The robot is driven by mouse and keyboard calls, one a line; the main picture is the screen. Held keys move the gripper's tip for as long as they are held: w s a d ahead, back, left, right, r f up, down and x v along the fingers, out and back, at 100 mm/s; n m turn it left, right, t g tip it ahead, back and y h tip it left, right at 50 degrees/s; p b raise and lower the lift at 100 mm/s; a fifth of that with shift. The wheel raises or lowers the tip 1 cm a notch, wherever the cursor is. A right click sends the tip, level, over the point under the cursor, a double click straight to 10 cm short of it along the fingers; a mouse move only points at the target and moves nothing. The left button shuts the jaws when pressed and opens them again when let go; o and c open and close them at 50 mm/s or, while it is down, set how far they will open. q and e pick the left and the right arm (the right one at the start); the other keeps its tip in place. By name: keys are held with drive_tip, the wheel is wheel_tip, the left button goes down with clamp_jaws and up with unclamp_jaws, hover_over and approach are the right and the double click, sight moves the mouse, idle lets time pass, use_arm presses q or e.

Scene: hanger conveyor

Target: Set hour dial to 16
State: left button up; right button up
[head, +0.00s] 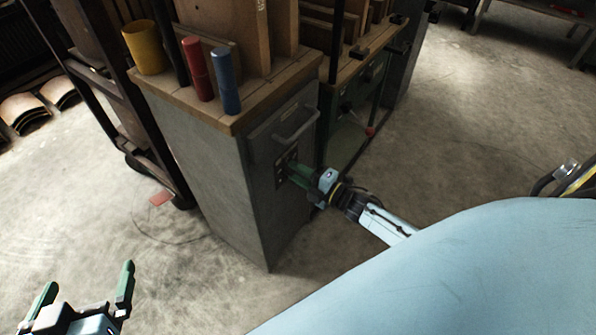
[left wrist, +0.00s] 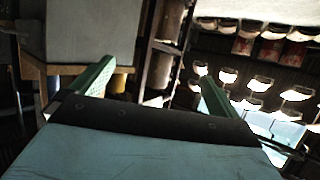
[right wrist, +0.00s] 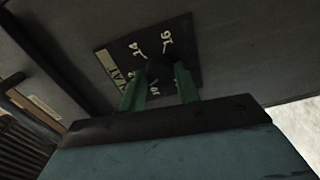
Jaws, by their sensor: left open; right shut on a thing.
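A dark hour dial (right wrist: 158,67) sits on a black panel (right wrist: 187,48) with white numbers around it, in the right wrist view. A number that looks like 16 stands up and to the right of the knob; the other marks are partly hidden or hard to read. My right gripper (right wrist: 157,88) is shut on the dial, with a green finger on each side. The head view shows my right gripper (head: 293,172) at the panel on the grey cabinet (head: 215,170). Which number the dial points to cannot be told. My left gripper (head: 90,280) is open and empty, low on the left.
A handle (head: 296,125) juts out above the panel. A yellow cup (head: 145,49), a red cylinder (head: 197,70) and a blue cylinder (head: 225,80) stand on the cabinet's wooden top. A dark rack stands to the left. The floor in front is mostly clear.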

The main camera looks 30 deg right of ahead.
drive_tip(key=m, duration=0.3)
drive_tip(key=shift+m+p, duration=0.35)
drive_tip(key=shift+m, duration=0.05)
drive_tip(key=m+p, duration=0.1)
drive_tip(key=m, duration=1)
drive_tip(key=shift+m, duration=0.4)
use_arm(q)
drive_tip(key=s+a+f+g+y, duration=0.2)
drive_tip(key=s+a+f+g, duration=0.1)
drive_tip(key=s+f+g, duration=0.25)
use_arm(e)
drive_tip(key=m, duration=1.1)
drive_tip(key=shift+m+b, duration=0.3)
drive_tip(key=shift+m, duration=0.1)
use_arm(q)
drive_tip(key=shift+w+d+r+t+h, duration=0.25)
drive_tip(key=shift+w+r+t, duration=0.1)
drive_tip(key=shift+w+t, duration=0.2)
drive_tip(key=shift+w+d+r+t+h, duration=0.15)
drive_tip(key=shift+w+d+r+t, duration=0.15)
drive_tip(key=shift+w+r+t, duration=0.15)
drive_tip(key=shift+w+d+r+t+h, duration=0.25)
drive_tip(key=shift+w+t, duration=0.2)
drive_tip(key=shift+w, duration=0.15)
use_arm(e)
drive_tip(key=shift+m, duration=0.8)
